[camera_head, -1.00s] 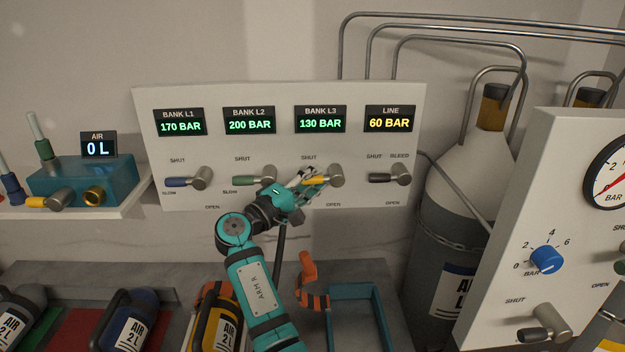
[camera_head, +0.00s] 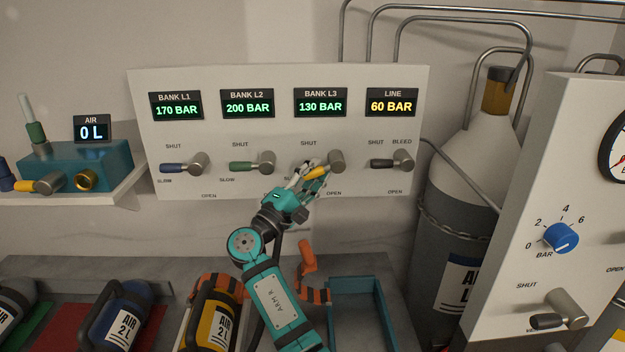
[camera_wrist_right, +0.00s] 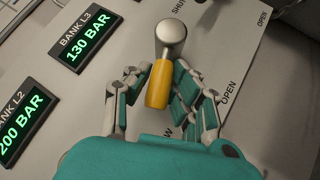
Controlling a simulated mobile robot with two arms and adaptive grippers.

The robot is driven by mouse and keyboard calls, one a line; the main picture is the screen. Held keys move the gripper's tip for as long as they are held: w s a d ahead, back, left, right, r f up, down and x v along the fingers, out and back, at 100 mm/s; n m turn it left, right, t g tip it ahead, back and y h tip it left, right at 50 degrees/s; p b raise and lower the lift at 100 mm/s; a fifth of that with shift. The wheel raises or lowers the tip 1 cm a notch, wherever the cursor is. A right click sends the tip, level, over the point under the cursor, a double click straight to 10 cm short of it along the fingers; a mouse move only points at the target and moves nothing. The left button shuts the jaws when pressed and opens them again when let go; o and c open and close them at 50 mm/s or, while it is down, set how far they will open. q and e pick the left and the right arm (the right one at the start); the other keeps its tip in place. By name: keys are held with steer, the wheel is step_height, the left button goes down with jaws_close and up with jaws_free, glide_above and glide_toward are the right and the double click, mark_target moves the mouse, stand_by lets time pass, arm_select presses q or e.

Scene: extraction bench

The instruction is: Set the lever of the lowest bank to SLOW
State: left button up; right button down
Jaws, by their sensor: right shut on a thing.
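The BANK L3 display (camera_head: 320,101) reads 130 BAR, the lowest of the three banks; L1 shows 170 and L2 shows 200. Below it, the L3 lever has a yellow handle (camera_head: 316,172) on a grey hub (camera_head: 336,161). The handle points left and somewhat down. My right gripper (camera_head: 306,176) is shut on the yellow handle. In the right wrist view, its fingers (camera_wrist_right: 160,97) stand on both sides of the handle (camera_wrist_right: 160,84). The L3 SLOW label is mostly hidden by the gripper. My left gripper is not in view.
The blue L1 lever (camera_head: 174,168) and green L2 lever (camera_head: 244,168) are left of my gripper; the black line lever (camera_head: 384,163) is to the right. Small cylinders, including a yellow one (camera_head: 212,320), lie below. A second panel (camera_head: 510,270) stands at right.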

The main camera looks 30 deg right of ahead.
steer(key=shift+s+d+f+n+t+h+b, duration=0.15)
steer(key=shift+f+n+t+h+b, duration=0.3)
steer(key=shift+n+t+b, duration=0.5)
steer(key=shift+n+g, duration=0.25)
steer(key=c, duration=1.1)
jaws_free()
steer(key=v, duration=1.2)
steer(key=shift+r, duration=0.1)
